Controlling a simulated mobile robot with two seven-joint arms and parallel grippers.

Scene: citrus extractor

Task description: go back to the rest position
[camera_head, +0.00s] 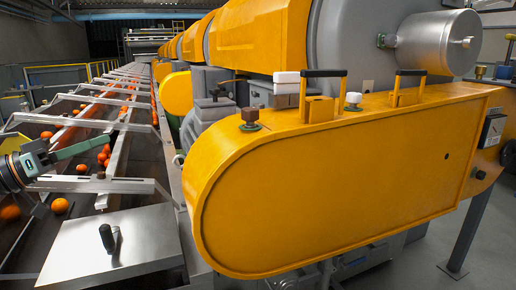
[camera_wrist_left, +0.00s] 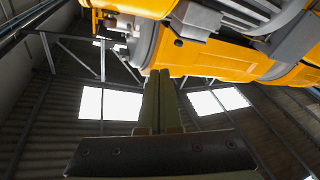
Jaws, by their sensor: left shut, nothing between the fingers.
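My left gripper (camera_head: 107,141) comes in from the left edge, above the conveyor with oranges. Its long green-grey fingers are together, pointing right. In the left wrist view the fingers (camera_wrist_left: 160,74) lie side by side, shut, with nothing between them. That view looks up toward the roof. My right gripper is in neither view.
A large yellow machine housing (camera_head: 340,185) fills the middle and right. Metal bars (camera_head: 105,185) cross the conveyor, where several oranges (camera_head: 60,205) lie. A steel plate (camera_head: 75,255) with a dark knob (camera_head: 107,238) is at the front left.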

